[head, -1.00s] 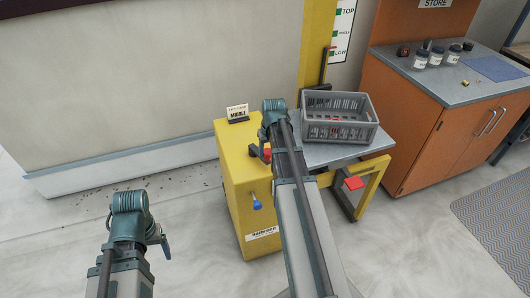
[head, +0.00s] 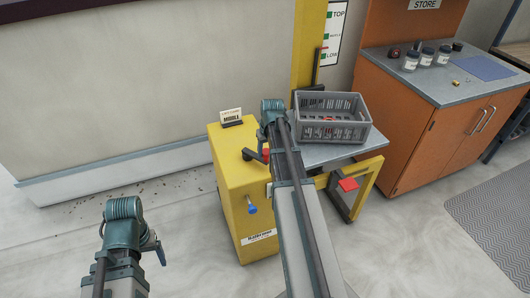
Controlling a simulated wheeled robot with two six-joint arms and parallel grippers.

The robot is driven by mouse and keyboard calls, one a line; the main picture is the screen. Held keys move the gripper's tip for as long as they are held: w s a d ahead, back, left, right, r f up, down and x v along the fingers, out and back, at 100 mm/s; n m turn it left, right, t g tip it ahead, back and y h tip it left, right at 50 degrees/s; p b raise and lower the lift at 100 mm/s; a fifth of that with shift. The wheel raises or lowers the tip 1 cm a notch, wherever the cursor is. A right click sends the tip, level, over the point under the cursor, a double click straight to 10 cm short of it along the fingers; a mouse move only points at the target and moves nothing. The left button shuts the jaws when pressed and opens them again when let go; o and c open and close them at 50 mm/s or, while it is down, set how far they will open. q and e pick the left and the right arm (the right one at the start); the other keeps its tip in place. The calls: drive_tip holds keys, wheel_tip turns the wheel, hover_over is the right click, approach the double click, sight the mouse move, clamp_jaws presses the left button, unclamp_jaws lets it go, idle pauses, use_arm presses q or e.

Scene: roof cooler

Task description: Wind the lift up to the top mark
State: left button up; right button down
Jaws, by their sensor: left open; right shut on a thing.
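The lift has a yellow cabinet (head: 228,190), a yellow mast (head: 307,45) and a grey platform (head: 312,151) bearing a grey crate (head: 332,119). The platform is down near cabinet-top height. My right gripper (head: 263,146) is at the cabinet's upper right side, shut on the crank handle, mostly hidden behind my own wrist. A dark crank part (head: 250,155) shows beside it. My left gripper (head: 159,249) is open and empty, low at the left, apart from the lift.
A card reading MIDDLE (head: 231,117) stands on the cabinet. A blue-knobbed lever (head: 252,208) is on its front. A red pad (head: 347,184) is at the yellow frame. An orange store cupboard (head: 412,135) with jars stands right.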

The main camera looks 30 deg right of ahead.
drive_tip(key=shift+d, duration=0.3)
drive_tip(key=shift+w+d, duration=0.4)
drive_tip(key=shift+d, duration=0.4)
drive_tip(key=shift+w+d, duration=0.1)
drive_tip(key=shift+w+d, duration=0.55)
drive_tip(key=shift+d, duration=0.15)
drive_tip(key=shift+w+d, duration=0.65)
drive_tip(key=shift+w, duration=0.1)
